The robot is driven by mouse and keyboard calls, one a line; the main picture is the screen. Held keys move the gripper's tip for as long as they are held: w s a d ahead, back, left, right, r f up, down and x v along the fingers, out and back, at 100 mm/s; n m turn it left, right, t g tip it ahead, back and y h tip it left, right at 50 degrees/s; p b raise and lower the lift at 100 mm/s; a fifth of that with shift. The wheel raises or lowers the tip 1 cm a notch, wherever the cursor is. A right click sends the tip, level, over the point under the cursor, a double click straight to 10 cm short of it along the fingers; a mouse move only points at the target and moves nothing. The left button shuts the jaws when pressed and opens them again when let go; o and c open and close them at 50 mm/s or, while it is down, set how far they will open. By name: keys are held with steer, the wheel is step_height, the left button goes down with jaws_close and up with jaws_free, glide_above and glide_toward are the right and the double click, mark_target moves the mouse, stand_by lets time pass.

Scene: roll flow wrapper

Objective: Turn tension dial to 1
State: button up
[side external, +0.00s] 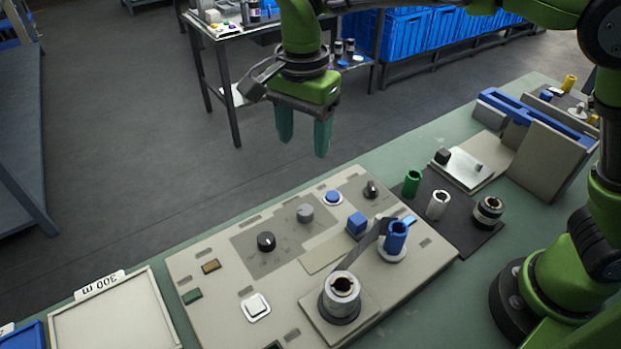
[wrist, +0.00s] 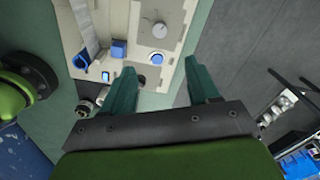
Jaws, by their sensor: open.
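The control panel (side external: 215,258) lies on the green table and carries several dials. A grey round dial (side external: 305,212) sits mid-panel, with a black knob (side external: 266,241) left of it and another black knob (side external: 371,188) at the far right corner. I cannot read which one is the tension dial, or its numbers. The grey dial also shows in the wrist view (wrist: 160,30), beyond the fingertips. My gripper (side external: 303,148) is open and empty, high above the far edge of the panel, touching nothing. Its two green fingers show in the wrist view (wrist: 163,80).
A blue button (side external: 333,197) and a blue block (side external: 357,224) sit near the dials. A blue roll (side external: 396,237) and a metal roll (side external: 341,292) stand upright on the near side. Several small cylinders stand on a black mat (side external: 466,237) at right. Air above the panel is clear.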

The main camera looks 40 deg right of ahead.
mark_target(305, 210)
step_height(305, 210, down, 17)
steer(key=shift+r, duration=0.1)
stand_by(0.3)
steer(key=c, duration=1)
steer(key=shift+c, duration=0.2)
